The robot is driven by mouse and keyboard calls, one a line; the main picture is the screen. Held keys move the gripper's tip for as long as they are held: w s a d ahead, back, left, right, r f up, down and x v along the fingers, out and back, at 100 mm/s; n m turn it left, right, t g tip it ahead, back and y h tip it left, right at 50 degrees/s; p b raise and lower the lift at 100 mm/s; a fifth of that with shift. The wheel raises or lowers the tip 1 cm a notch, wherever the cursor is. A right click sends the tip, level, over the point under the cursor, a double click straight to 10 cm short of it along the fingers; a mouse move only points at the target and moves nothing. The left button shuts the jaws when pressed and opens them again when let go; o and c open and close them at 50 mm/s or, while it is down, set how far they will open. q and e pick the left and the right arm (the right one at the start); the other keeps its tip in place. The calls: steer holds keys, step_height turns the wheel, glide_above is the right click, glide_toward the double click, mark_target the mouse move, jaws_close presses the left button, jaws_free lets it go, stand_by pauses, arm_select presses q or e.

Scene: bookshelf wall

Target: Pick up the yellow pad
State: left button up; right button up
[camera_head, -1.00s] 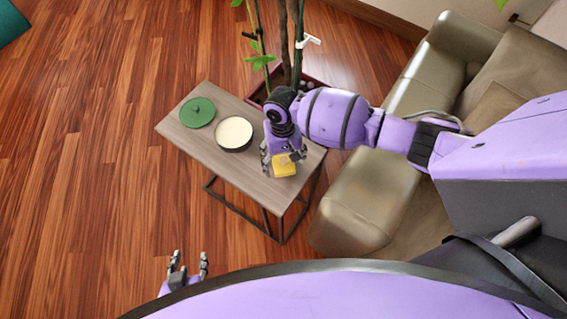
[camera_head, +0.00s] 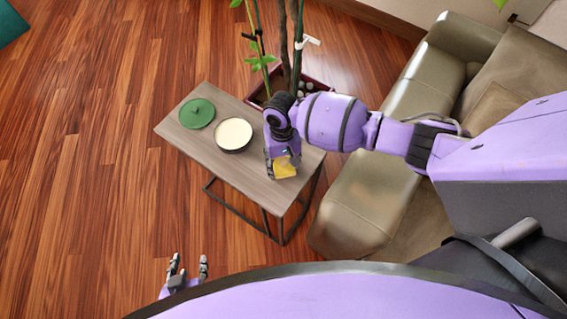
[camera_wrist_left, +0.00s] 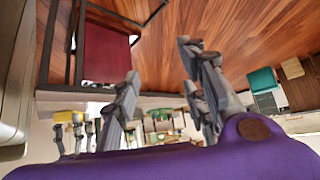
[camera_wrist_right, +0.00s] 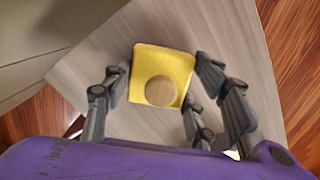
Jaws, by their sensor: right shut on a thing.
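The yellow pad (camera_head: 286,168) is at the near right end of the small grey-brown table (camera_head: 252,173). In the right wrist view the pad (camera_wrist_right: 145,62) is square with a round tan piece on its face. My right gripper (camera_head: 283,160) is shut on the pad, with fingers on both sides of it in the right wrist view (camera_wrist_right: 155,85). I cannot tell whether the pad touches the tabletop. My left gripper (camera_head: 188,265) is open and empty, low over the floor, away from the table. Its spread fingers also show in the left wrist view (camera_wrist_left: 160,85).
A green lid (camera_head: 197,113) and a round dark pot with cream contents (camera_head: 233,134) stand on the table's left half. A potted plant (camera_head: 290,80) stands behind the table. A sofa (camera_head: 372,200) is close on the right. The wooden floor on the left is clear.

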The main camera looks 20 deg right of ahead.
mark_target(283, 162)
steer(key=shift+r, duration=0.6)
steer(key=r, duration=0.2)
steer(key=shift+s+a+r+p, duration=0.15)
steer(key=shift+a+r+p, duration=0.05)
steer(key=shift+r+p, duration=0.2)
arm_select(q)
steer(key=shift+w+d+r+p, duration=0.25)
steer(key=shift+w+r+p, duration=0.15)
steer(key=shift+r, duration=0.2)
steer(key=shift+w+d+r+p, duration=0.25)
steer(key=shift+w+r+p, duration=0.15)
steer(key=shift+r, duration=0.15)
arm_select(e)
steer(key=s+a+r, duration=0.7)
steer(key=s+r, duration=0.2)
steer(key=s, duration=0.2)
steer(key=shift+s+a, duration=0.15)
steer(key=shift+s, duration=0.05)
arm_select(q)
steer(key=shift+w, duration=0.1)
arm_select(e)
steer(key=o, duration=0.4)
steer(key=shift+c, duration=1.4)
arm_select(q)
steer(key=shift+w+r, duration=0.1)
steer(key=shift+r, duration=0.1)
